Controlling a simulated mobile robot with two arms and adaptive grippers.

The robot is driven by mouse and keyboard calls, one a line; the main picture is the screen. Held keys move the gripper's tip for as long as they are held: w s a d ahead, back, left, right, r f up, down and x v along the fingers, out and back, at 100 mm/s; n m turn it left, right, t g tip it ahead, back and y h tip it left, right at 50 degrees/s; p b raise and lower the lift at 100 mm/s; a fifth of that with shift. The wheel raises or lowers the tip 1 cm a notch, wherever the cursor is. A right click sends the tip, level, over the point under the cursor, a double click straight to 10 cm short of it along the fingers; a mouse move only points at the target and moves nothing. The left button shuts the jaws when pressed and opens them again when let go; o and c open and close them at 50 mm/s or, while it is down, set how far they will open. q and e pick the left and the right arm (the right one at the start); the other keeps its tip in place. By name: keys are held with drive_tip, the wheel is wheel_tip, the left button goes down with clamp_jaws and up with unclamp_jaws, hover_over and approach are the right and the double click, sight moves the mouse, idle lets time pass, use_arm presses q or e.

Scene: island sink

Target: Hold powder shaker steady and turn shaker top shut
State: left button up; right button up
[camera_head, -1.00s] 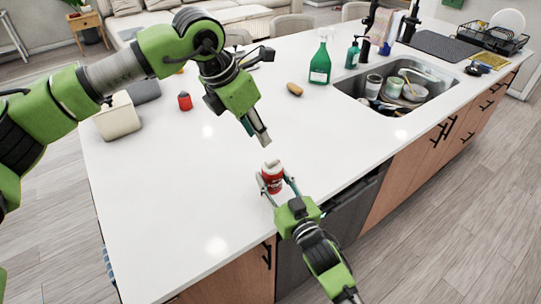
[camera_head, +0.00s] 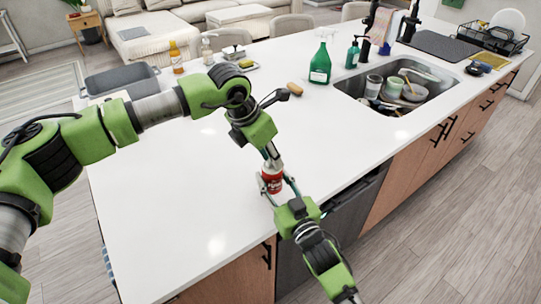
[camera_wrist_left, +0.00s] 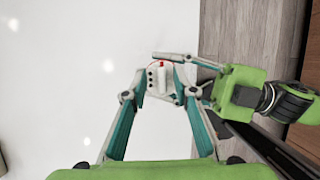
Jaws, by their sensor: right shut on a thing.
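The powder shaker (camera_head: 272,182), red with a white top, stands upright on the white island counter near its front edge. My right gripper (camera_head: 276,190) is shut on its body, one finger on each side. My left gripper (camera_head: 270,158) points down at the shaker top from above and partly hides it in the head view. In the left wrist view the white shaker top (camera_wrist_left: 160,80), with small dark holes and a red spot, lies between the spread fingers of my left gripper (camera_wrist_left: 162,84). The right gripper comes in from the right there.
A green spray bottle (camera_head: 320,62), a brown oval object (camera_head: 295,88) and a sink (camera_head: 375,78) with dishes lie farther back. A grey tray (camera_head: 122,80) stands at the far left. The counter left of the shaker is clear.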

use_arm(q)
clamp_jaws()
drive_tip(key=shift+w+a+m, duration=0.1)
drive_tip(key=shift+m, duration=0.2)
drive_tip(key=shift+o, duration=0.7)
unclamp_jaws()
drive_tip(key=shift+r, duration=0.1)
drive_tip(key=v, duration=1.1)
drive_tip(key=shift+a+r, duration=0.2)
drive_tip(key=shift+r, duration=0.15)
